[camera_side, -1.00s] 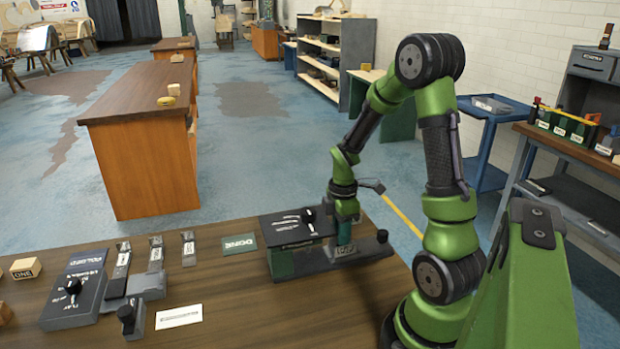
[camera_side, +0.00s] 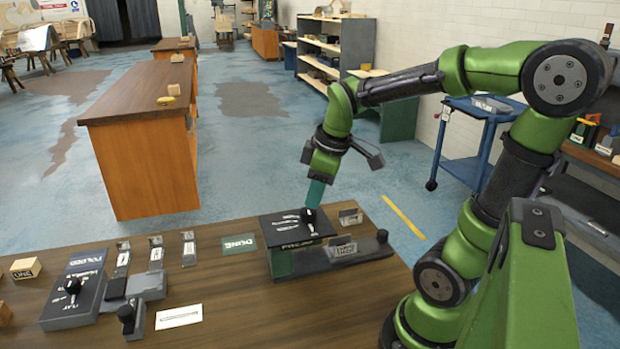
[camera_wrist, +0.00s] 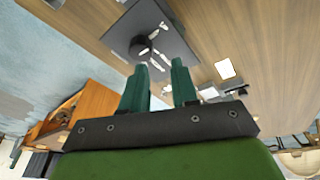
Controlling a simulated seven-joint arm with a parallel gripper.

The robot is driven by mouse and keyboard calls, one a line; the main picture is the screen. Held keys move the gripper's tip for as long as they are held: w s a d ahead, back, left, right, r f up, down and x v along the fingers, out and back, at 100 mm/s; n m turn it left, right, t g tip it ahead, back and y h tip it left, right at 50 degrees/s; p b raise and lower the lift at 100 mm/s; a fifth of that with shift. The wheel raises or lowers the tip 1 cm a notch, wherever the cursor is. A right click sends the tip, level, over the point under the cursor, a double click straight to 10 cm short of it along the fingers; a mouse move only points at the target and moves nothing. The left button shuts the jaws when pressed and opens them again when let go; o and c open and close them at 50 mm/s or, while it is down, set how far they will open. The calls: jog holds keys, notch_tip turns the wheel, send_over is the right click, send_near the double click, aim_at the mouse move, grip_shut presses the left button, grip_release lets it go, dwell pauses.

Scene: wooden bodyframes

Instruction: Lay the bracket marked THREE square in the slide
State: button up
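A small grey bracket with a white label (camera_side: 343,250) is in the slide (camera_side: 372,248) of the press (camera_side: 292,230); its lettering is too small to read surely, and I cannot tell whether it is square. Another grey upright piece with a pale label (camera_side: 350,216) stands just behind the slide. My gripper (camera_side: 316,196) is raised above the back of the press, clear of the bracket. In the wrist view, its two teal fingers (camera_wrist: 160,68) are apart with nothing between them. The press's dark top and black knob (camera_wrist: 143,45) show beyond the fingertips.
Several labelled grey brackets (camera_side: 188,249) lie on the left of the table beside a dark lever box (camera_side: 72,290). A green DONE card (camera_side: 239,243) lies left of the press. A white card (camera_side: 179,316) lies near the front. The table between is mostly clear.

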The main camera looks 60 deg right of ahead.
jog(key=s+a+r+m+t+y, duration=0.1)
jog(key=s+a+m+t, duration=0.1)
jog(key=a, duration=0.4)
jog(key=s+a+r+m+t+y, duration=0.1)
jog(key=a+r+m+t, duration=0.1)
jog(key=a+m, duration=0.3)
jog(key=shift+s+a+r, duration=0.3)
jog(key=shift+s+a, duration=0.1)
jog(key=shift+a, duration=0.05)
